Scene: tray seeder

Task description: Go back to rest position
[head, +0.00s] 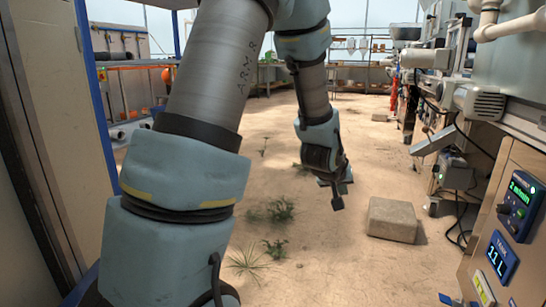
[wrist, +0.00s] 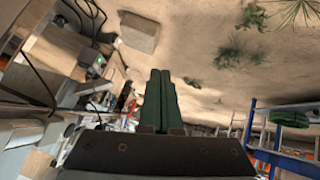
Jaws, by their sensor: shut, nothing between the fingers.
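My gripper (head: 338,198) hangs at the end of my arm near the middle of the head view, above the sandy floor and apart from everything around it. In the wrist view my gripper (wrist: 160,74) shows as two green fingers side by side, touching, with nothing between them. My arm links fill the left half of the head view and hide part of the floor and left side.
A stone block (head: 392,220) lies on the floor right of my gripper. A machine with a control panel (head: 514,208) lines the right side. A blue post (head: 97,95) stands at the left. Small plants (head: 270,210) grow from the sand. The floor beyond is mostly clear.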

